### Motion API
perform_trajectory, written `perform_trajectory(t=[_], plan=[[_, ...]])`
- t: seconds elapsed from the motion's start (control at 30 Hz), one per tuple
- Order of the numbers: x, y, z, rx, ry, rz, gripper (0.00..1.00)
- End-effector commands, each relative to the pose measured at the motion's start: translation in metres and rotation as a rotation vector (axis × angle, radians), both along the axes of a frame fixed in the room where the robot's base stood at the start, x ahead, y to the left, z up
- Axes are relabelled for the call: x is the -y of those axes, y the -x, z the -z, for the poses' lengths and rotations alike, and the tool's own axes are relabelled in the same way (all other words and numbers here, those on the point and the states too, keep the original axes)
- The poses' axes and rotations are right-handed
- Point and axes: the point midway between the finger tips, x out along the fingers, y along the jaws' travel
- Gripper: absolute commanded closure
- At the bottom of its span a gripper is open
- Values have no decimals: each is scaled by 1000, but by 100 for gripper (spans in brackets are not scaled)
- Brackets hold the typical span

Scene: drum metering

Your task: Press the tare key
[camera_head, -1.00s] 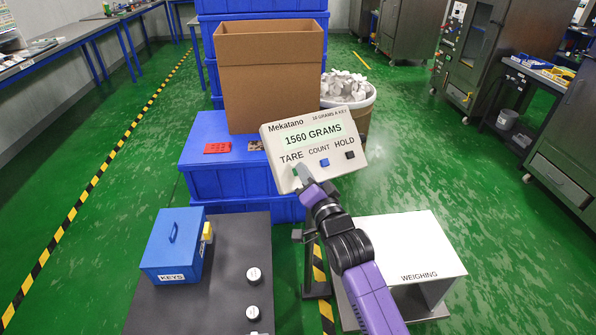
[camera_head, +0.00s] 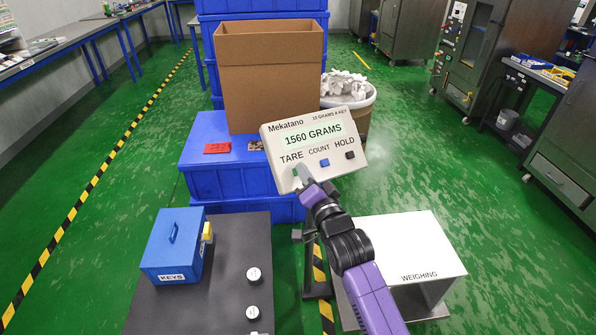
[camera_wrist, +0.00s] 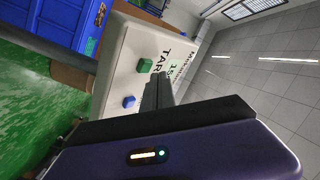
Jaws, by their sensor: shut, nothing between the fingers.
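The tilted white indicator panel (camera_head: 335,140) reads "1560 GRAMS" and has keys marked TARE, COUNT and HOLD. The green tare key (camera_head: 295,172) is partly hidden by my fingertips in the head view; it also shows in the wrist view (camera_wrist: 144,66). The blue count key (camera_head: 324,162) and black hold key (camera_head: 350,155) are uncovered. My gripper (camera_head: 301,173) is shut and empty, with its tips at the tare key. In the wrist view my fingers (camera_wrist: 159,84) overlap the panel beside the green key. I cannot tell whether they touch it.
A white weighing platform (camera_head: 405,240) stands at the lower right. A blue KEYS box (camera_head: 173,245) sits on a dark table (camera_head: 225,270) at the lower left. Blue crates (camera_head: 230,185) and a cardboard box (camera_head: 268,85) stand behind the panel.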

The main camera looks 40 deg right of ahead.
Motion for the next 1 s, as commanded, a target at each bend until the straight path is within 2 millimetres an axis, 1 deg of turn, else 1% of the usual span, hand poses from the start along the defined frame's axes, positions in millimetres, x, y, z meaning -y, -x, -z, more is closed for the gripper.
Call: perform_trajectory(t=[0.4, 1.0], plan=[[1, -5, 7, 0, 0, 0, 100], [1, -7, 8, 0, 0, 0, 100]])
